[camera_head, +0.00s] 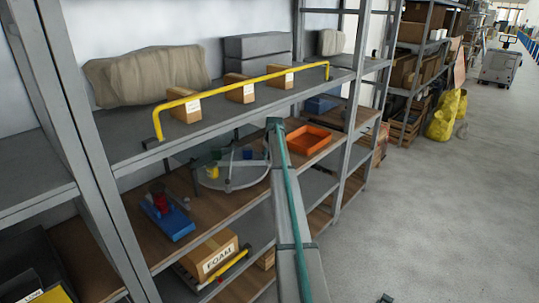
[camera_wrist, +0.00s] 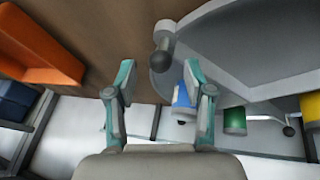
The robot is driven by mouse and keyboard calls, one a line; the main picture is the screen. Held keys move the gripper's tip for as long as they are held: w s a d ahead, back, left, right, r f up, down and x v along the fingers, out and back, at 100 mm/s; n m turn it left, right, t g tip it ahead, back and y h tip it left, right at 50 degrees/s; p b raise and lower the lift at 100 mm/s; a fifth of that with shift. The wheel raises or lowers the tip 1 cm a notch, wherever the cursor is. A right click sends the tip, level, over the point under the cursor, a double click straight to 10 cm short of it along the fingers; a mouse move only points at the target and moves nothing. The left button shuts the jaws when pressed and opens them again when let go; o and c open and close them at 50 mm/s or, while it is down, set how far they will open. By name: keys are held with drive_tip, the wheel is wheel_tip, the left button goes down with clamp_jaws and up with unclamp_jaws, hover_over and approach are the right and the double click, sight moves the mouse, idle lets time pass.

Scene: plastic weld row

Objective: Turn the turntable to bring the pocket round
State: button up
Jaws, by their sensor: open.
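The turntable (camera_head: 240,183) is a round grey disc on the wooden middle shelf, partly hidden by my arm in the head view. Blue, green and yellow pieces stand on it. In the wrist view, the grey turntable (camera_wrist: 245,45) fills the upper right, with a dark round-ended knob (camera_wrist: 163,52) at its edge. The blue piece (camera_wrist: 183,98), green piece (camera_wrist: 235,120) and yellow piece (camera_wrist: 311,108) show there too. My gripper (camera_wrist: 158,76) is open and empty; the knob appears just beyond the gap between its fingers, with no clear contact. I cannot make out the pocket.
An orange tray (camera_head: 305,140) lies on the same shelf right of the turntable. A blue fixture with a red top (camera_head: 165,215) stands to its left. The upper shelf carries a yellow bar (camera_head: 245,84) and boxes.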

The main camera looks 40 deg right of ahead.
drive_tip(key=shift+x, duration=0.95)
clamp_jaws()
